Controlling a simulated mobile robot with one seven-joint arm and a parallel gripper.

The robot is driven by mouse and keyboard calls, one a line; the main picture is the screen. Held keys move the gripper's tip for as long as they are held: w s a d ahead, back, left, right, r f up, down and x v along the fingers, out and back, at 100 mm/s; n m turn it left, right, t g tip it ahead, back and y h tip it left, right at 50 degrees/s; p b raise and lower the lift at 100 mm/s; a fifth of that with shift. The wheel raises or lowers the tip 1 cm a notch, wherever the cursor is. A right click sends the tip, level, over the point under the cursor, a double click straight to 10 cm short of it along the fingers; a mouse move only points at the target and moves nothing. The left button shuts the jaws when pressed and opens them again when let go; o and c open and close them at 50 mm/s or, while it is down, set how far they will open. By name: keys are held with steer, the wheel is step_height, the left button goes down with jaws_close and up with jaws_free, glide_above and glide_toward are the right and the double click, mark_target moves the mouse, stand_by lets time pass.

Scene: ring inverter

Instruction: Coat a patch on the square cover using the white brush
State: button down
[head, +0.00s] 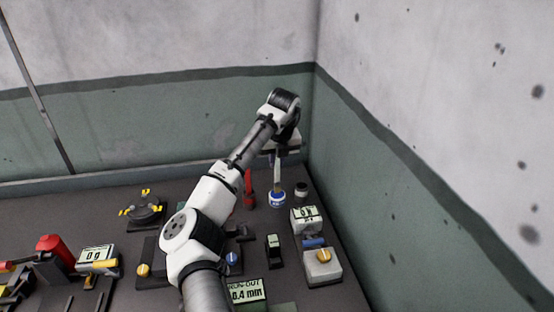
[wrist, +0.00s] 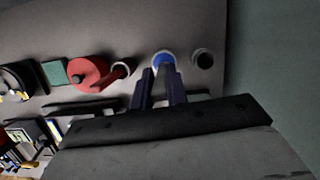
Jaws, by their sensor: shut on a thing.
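My gripper (head: 280,153) points down at the back right of the bench, shut on the upright pale handle of the white brush (head: 277,176). The handle's lower end is at a blue and white pot (head: 277,199); I cannot tell how deep the brush sits in it. In the wrist view my gripper's fingers (wrist: 158,78) are close together, with the blue pot (wrist: 163,56) just beyond their tips. A flat green square (wrist: 55,72) lies left of a red disc in the wrist view; I cannot tell whether it is the square cover.
A small dark jar (head: 301,190) stands right of the pot, and a red upright handle (head: 248,188) stands left of it. Walls close off the back and right.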

steer(key=shift+f, duration=0.5)
stand_by(1.2)
steer(key=shift+r, duration=0.1)
steer(key=shift+r, duration=3.45)
